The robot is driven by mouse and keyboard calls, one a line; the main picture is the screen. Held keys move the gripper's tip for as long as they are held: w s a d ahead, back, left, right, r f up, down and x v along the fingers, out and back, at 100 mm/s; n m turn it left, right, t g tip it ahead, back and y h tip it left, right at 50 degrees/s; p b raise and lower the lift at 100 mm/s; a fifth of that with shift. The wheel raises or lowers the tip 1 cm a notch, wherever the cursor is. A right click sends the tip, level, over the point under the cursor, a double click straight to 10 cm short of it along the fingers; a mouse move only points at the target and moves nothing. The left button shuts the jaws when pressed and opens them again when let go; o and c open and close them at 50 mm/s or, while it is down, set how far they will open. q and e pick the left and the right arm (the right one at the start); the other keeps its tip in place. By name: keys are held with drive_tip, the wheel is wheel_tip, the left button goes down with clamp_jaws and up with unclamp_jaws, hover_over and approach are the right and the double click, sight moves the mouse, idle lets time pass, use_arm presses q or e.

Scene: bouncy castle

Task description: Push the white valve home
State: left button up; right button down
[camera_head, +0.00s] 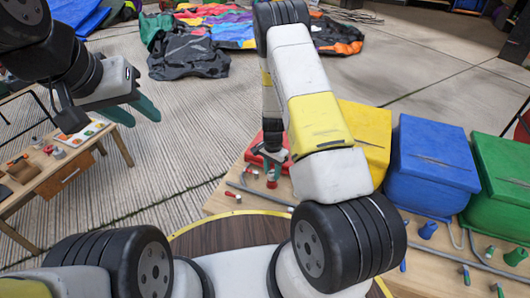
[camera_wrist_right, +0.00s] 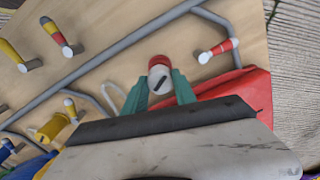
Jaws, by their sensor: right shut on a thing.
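The white valve (camera_wrist_right: 160,82) has a white round face with a dark slot and a red part behind it. It sits at the board in the right wrist view. My right gripper (camera_wrist_right: 159,94) has its teal fingers on either side of it, shut on it. In the head view my right gripper (camera_head: 273,160) is at the board's far left end, by a red and white piece, and my arm hides part of the area. My left gripper (camera_head: 133,110) is open and empty, in the air above the floor at the left. Whether the valve is fully seated cannot be told.
The board (camera_wrist_right: 115,68) carries grey pipes and other valves, including a red and white one (camera_wrist_right: 218,50) and a yellow and red one (camera_wrist_right: 55,36). Yellow, blue (camera_head: 432,165) and green boxes stand along it. A small workbench (camera_head: 55,165) with tools stands at the left.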

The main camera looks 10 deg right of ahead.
drive_tip(key=shift+f, duration=0.25)
drive_tip(key=shift+f, duration=0.25)
drive_tip(key=c, duration=0.9)
unclamp_jaws()
drive_tip(key=shift+r, duration=3.95)
